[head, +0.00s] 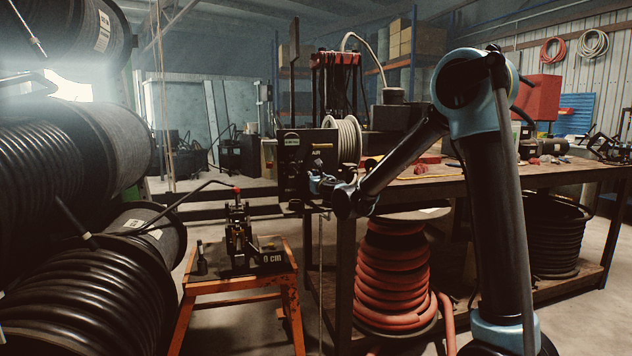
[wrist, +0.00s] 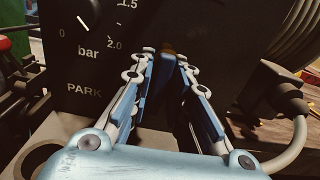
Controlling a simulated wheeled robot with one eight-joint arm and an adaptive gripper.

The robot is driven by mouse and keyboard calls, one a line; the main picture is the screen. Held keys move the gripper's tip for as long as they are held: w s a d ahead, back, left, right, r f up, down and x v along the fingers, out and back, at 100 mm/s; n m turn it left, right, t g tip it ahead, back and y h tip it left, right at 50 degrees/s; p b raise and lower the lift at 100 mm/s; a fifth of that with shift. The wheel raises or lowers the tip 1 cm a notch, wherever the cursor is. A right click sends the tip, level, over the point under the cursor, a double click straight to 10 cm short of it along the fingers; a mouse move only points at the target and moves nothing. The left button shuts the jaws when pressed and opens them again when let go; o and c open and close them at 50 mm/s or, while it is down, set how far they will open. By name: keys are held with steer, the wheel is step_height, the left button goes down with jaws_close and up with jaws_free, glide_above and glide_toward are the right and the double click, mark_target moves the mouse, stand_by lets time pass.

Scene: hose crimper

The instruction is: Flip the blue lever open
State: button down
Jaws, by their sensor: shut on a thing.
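My gripper (wrist: 167,62) reaches forward to the lower part of a black control panel (wrist: 100,70) with a "bar" scale and the word PARK. Its blue-lined fingers are shut on a small part at the panel, which I take to be the blue lever. In the head view my gripper (head: 318,185) is at the panel's lower right (head: 300,160), and no separate blue lever can be made out there.
A pale hose coil (head: 343,140) sits right beside the panel. A grey cable (wrist: 292,125) curves close to the gripper's right. The workbench (head: 530,174) stretches right. An orange stand (head: 238,286) with a hand press (head: 238,235) stands lower left. Black hose reels (head: 90,290) fill the left.

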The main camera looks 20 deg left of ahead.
steer(key=shift+m, duration=0.3)
steer(key=c, duration=1.6)
jaws_free()
steer(key=v, duration=1.2)
